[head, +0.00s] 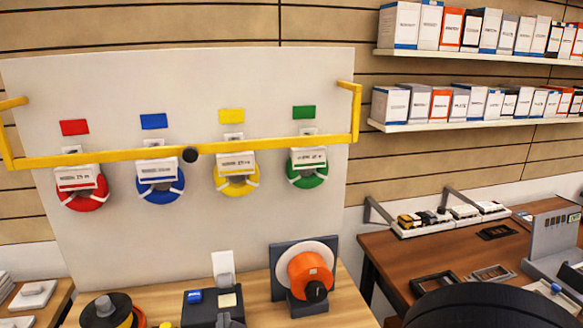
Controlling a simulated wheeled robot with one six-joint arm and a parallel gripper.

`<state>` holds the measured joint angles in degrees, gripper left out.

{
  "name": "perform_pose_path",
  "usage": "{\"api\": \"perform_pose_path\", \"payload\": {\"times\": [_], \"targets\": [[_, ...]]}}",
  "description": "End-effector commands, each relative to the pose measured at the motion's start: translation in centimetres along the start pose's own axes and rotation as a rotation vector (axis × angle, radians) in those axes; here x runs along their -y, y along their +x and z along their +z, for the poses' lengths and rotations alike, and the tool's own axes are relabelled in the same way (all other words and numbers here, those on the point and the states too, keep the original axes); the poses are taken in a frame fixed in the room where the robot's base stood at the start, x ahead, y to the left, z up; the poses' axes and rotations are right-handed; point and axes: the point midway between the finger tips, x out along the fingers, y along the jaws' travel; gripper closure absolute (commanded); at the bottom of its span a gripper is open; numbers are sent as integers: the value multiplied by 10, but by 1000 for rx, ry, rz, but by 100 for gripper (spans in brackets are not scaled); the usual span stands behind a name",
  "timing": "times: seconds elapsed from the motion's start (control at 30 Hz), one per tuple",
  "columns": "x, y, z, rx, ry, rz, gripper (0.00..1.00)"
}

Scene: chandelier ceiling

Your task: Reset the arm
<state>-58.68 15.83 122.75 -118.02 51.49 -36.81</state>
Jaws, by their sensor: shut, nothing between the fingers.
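My gripper is not in view, and I see no part of my arm that I can be sure of. The head view shows a white wall panel (300,85) with a yellow bar (120,155) across its front. Behind the bar hang four-coloured rings in a row: a red ring (82,204), a blue ring (160,196), a yellow ring (237,186) and a green ring (306,180). Each has a white label over its upper part, and a coloured patch of the same colour above it.
A light wooden table (350,300) below the panel holds an orange round device (310,276) and a dark box (212,308). A brown table (400,262) with frames stands right. Boxes fill two shelves (470,124). A large black rounded shape (490,308) covers the bottom right.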

Motion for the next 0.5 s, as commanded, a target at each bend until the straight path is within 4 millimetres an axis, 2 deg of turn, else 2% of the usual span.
{"api": "perform_pose_path", "payload": {"times": [0.17, 0.5], "targets": [[0, -9, 0, -1, 0, 1, 100], [1, -10, 0, -2, 0, -1, 100]]}}
